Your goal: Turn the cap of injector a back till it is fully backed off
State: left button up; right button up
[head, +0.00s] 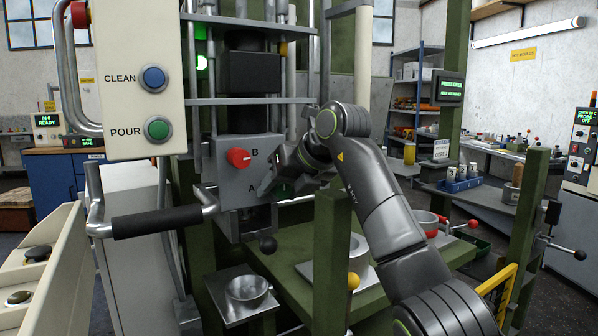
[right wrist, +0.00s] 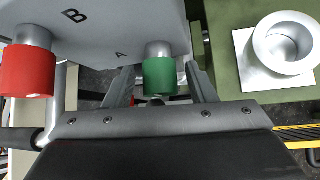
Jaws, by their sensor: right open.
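The cap of injector A is a green cylinder (right wrist: 159,76) on a pale metal stem, beside the letter A on the grey injector block (head: 232,165). In the head view only a dark green sliver of this cap (head: 284,191) shows behind my gripper. My right gripper (head: 270,184) is at the block's lower right. In the right wrist view its two fingers stand on either side of the green cap, with a visible gap on each side. It is open and holds nothing. The red cap of injector B (head: 238,158) sits higher on the block, left of the gripper. My left gripper is not in view.
A black-ball lever (head: 268,245) hangs below the block. A metal bowl (head: 246,288) stands lower down. A pale round cup (right wrist: 287,45) sits on a plate at right. A black-grip handle (head: 157,222) and a green post (head: 331,270) stand nearer me.

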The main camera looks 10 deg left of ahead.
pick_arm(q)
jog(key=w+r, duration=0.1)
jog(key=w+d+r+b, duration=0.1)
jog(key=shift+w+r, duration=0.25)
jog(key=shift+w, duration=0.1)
pick_arm(e)
jog(key=v, duration=1.6)
jog(key=shift+s+d+r, duration=0.2)
jog(key=shift+r, duration=0.05)
